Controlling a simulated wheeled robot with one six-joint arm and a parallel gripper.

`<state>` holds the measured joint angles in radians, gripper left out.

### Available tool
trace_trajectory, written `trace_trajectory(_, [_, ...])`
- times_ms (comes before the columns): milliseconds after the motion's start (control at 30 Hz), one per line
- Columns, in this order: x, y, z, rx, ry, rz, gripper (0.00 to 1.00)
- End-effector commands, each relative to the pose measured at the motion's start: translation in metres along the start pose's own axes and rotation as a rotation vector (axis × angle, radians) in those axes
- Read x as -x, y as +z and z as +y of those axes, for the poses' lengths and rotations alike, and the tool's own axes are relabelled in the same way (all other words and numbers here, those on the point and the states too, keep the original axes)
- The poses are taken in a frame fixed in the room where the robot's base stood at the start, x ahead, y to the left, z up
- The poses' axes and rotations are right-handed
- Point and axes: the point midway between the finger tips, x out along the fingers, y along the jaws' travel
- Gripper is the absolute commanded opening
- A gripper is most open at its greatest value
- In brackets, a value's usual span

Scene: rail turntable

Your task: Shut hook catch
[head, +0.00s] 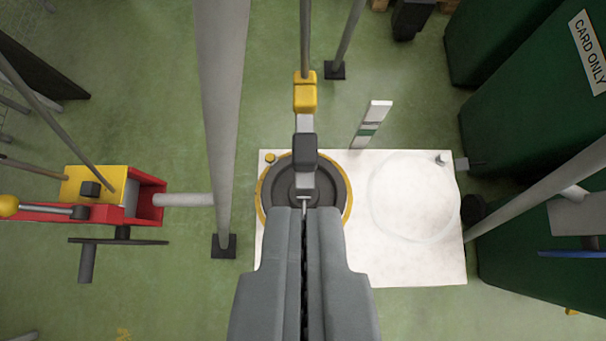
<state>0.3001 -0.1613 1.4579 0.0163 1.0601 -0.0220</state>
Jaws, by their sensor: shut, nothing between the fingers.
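A hanging hook assembly runs down the middle of the head view, with a yellow block (304,96), a grey shank and a dark block (304,147). Below the dark block is a pale metal piece (305,182), which looks like the hook end. A thin light bar there lies right at my fingertips. My gripper (305,212) is shut with nothing between its fingers, its tips at or just over this metal piece. I cannot tell whether they touch. The hook catch itself is not clearly made out, and its position, open or shut, cannot be told.
Below is a white plate (360,268) with a dark yellow-rimmed disc (262,200) and a pale round patch (412,197). Grey poles (222,120) stand close on the left and right. A red and yellow machine (110,195) is left; green bins (530,130) are right.

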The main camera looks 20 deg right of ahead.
Motion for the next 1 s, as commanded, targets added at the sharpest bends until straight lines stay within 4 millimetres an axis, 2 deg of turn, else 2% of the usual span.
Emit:
trace_trajectory(167, [-0.021, 0.001, 0.0, 0.0, 0.0, -0.003, 0.0])
trace_trajectory(600, [-0.098, 0.001, 0.0, 0.0, 0.0, -0.002, 0.0])
trace_trajectory(800, [-0.116, 0.019, 0.0, 0.0, 0.0, -0.002, 0.0])
trace_trajectory(1000, [-0.124, 0.028, 0.0, 0.0, 0.0, -0.001, 0.0])
